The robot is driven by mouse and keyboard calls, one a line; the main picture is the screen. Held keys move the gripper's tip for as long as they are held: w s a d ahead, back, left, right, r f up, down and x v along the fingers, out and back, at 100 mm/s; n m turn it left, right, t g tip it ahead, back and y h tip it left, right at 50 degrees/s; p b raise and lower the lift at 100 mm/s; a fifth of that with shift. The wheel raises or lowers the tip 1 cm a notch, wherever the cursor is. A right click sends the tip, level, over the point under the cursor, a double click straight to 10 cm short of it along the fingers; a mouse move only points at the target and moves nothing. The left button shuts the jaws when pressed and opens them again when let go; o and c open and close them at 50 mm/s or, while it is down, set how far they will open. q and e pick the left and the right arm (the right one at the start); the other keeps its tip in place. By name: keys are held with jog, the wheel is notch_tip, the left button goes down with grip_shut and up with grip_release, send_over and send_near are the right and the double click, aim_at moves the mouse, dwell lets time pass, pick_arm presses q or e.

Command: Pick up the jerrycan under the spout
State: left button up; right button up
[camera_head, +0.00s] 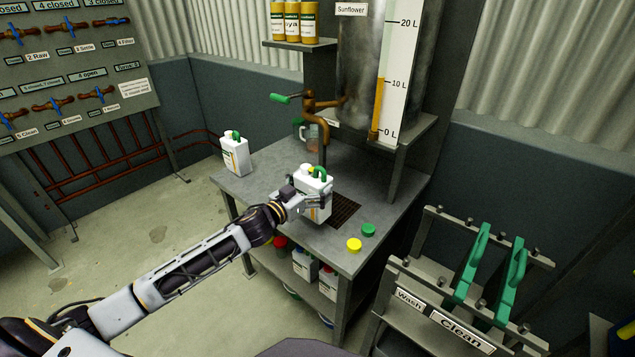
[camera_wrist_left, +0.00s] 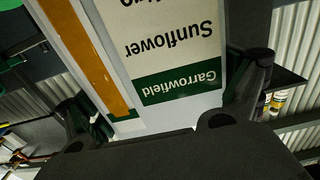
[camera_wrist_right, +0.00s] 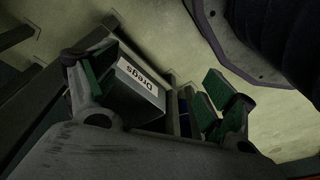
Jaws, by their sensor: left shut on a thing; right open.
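The white jerrycan (camera_head: 316,183) with a green handle stands at the drain grate (camera_head: 345,209), below the brown spout (camera_head: 319,122) with its green lever. My left gripper (camera_head: 309,204) is shut on this jerrycan, with its fingers at the can's sides. In the left wrist view the can's upside-down Garrowfield Sunflower label (camera_wrist_left: 175,50) fills the space between the fingers. I cannot tell whether the can's base touches the bench. My right gripper (camera_wrist_right: 155,95) shows only in its own wrist view, open and empty, with its fingers spread apart.
A second white jerrycan (camera_head: 235,154) stands at the bench's left end. Yellow (camera_head: 354,245) and green (camera_head: 369,229) caps lie near the front right. A Wash/Clean rack (camera_head: 455,312) stands right. A Dregs box (camera_wrist_right: 140,88) is beyond my right fingers.

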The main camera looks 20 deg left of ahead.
aim_at(305, 190)
pick_arm(q)
jog(key=shift+r+v, duration=0.2)
jog(key=shift+v, duration=3.4)
jog(key=shift+s+a, duration=0.1)
jog(key=shift+s, duration=0.3)
jog(key=shift+s+a, duration=0.1)
jog(key=shift+s, duration=0.2)
pick_arm(e)
jog(key=shift+w+d+f, duration=0.15)
jog(key=shift+d+f, duration=0.1)
jog(key=shift+f, duration=0.45)
jog(key=shift+s+f, duration=0.15)
jog(key=shift+s, duration=0.3)
pick_arm(q)
jog(key=shift+r, duration=0.1)
pick_arm(e)
jog(key=shift+w, duration=0.15)
